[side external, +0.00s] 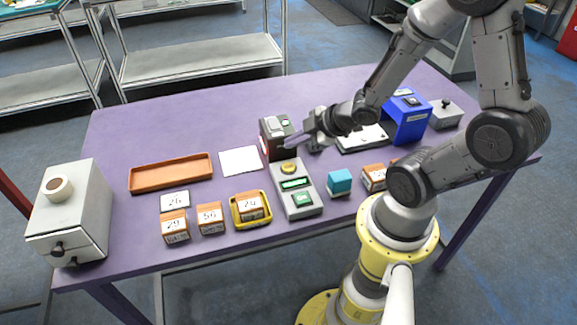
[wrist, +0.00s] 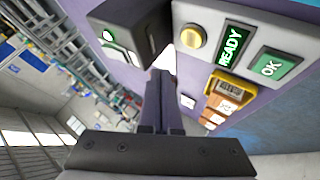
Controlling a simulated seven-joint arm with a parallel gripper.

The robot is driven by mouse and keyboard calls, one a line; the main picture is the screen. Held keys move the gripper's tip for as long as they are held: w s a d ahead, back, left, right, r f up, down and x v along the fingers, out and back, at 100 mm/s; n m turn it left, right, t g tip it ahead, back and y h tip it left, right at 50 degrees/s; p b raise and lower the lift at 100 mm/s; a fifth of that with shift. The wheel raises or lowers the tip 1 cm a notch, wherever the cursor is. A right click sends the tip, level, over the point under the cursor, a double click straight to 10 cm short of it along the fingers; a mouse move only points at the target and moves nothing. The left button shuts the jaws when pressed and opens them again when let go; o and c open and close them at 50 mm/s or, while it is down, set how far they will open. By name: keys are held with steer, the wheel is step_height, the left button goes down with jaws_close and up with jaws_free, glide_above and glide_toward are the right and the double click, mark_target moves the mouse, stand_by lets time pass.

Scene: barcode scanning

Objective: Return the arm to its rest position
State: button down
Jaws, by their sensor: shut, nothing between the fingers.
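My gripper (side external: 294,140) is shut and empty, held above the purple table beside the dark scanner box (side external: 272,142). In the wrist view, its closed fingers (wrist: 160,92) point toward the dark box (wrist: 133,22). My arm reaches from the yellow-collared base at the front right, up and over the table. A grey panel (side external: 304,208) with a yellow button and a green OK button lies in front of the scanner. In the wrist view, the panel (wrist: 208,14) shows READY on its display.
A yellow tray (side external: 235,219) holds a box marked 24. Boxes 29 (side external: 174,227) and 54 (side external: 211,219) stand to its left. A teal cube (side external: 340,183), a blue holder (side external: 408,122), an orange tray (side external: 150,179) and a white drawer cabinet (side external: 88,205) are also on the table.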

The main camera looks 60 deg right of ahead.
steer(key=shift+a, duration=0.1)
steer(key=w+a+r+m+t+h, duration=0.1)
steer(key=a+r, duration=0.1)
steer(key=r, duration=0.6)
steer(key=w+a+r+t, duration=0.1)
steer(key=a+r, duration=0.1)
steer(key=r, duration=0.7)
steer(key=s+a+m+g, duration=0.2)
steer(key=s+m, duration=0.1)
steer(key=s, duration=0.4)
steer(key=s+a+m+g+y, duration=0.1)
steer(key=s+m+g, duration=0.2)
steer(key=s, duration=0.4)
steer(key=shift+s+a+f+m+g, duration=0.15)
steer(key=shift+a+f+m+g, duration=0.2)
steer(key=shift+m, duration=0.35)
